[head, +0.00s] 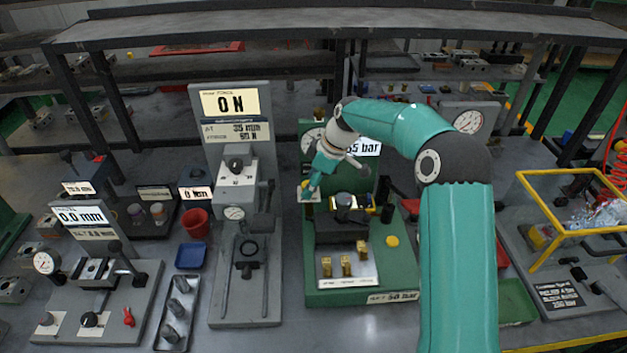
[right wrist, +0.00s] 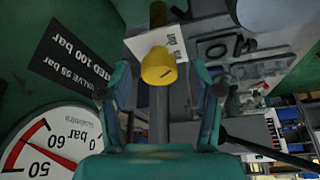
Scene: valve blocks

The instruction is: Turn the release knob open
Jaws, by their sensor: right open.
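In the right wrist view a yellow round knob (right wrist: 158,67) with a dark mark sits on a stem in front of a white label plate (right wrist: 150,42). My right gripper (right wrist: 160,75) is open, one teal finger on each side of the knob, with gaps showing; I cannot tell whether the tips reach past it. In the head view my right gripper (head: 308,190) points down at the left side of the green test stand (head: 320,298), where it mostly covers the knob. My left gripper is not in view.
A pressure gauge (right wrist: 48,148) is close beside the gripper, its needle between 50 and 60 bar. Brass fittings (head: 346,264) and a yellow button (head: 392,241) are on the stand's front.

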